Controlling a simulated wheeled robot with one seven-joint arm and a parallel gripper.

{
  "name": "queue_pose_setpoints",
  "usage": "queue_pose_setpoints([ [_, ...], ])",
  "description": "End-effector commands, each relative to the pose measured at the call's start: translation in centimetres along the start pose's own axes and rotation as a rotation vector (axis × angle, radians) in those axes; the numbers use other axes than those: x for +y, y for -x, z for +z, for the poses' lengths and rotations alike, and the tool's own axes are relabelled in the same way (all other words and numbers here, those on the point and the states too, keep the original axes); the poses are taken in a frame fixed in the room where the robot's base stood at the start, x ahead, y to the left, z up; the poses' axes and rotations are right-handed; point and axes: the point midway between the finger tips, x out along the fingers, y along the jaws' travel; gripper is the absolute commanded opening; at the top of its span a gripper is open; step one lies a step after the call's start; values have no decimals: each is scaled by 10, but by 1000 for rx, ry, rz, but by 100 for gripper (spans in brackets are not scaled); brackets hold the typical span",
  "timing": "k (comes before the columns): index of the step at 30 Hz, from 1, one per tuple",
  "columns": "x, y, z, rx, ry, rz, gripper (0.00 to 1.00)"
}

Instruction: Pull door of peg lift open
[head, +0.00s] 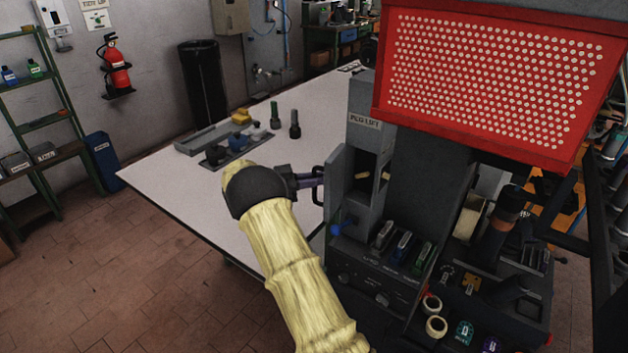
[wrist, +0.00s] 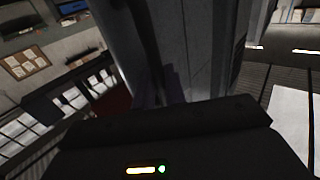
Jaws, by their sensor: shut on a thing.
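The peg lift (head: 364,122) is a grey upright housing with a "PEG LIFT" label, at the centre right of the head view. Its grey door (head: 338,178) stands open at an angle on the left side, and the dark interior with light wooden pegs (head: 364,175) shows. My gripper (head: 312,180) comes from the left and is shut on the dark door handle (head: 319,190). In the wrist view my fingers (wrist: 160,88) are dark and blurred in front of grey panels; their grip is hard to see there.
A red perforated panel (head: 490,85) hangs above right of the lift. A control box (head: 375,285) with knobs and coloured blocks stands below. A white table (head: 185,185) holds a tray with several tools at left. Open floor (head: 110,260) lies to the left.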

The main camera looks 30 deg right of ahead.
Motion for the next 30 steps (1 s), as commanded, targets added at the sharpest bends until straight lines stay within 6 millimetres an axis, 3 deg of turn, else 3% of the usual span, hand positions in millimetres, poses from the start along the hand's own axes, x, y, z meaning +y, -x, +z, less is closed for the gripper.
queue_pose_setpoints([
  [13,1,-4,0,0,2,19,0],
  [14,1,-4,0,0,2,19,17],
  [23,1,-1,1,-1,2,15,17],
  [30,0,19,3,-2,0,10,17],
])
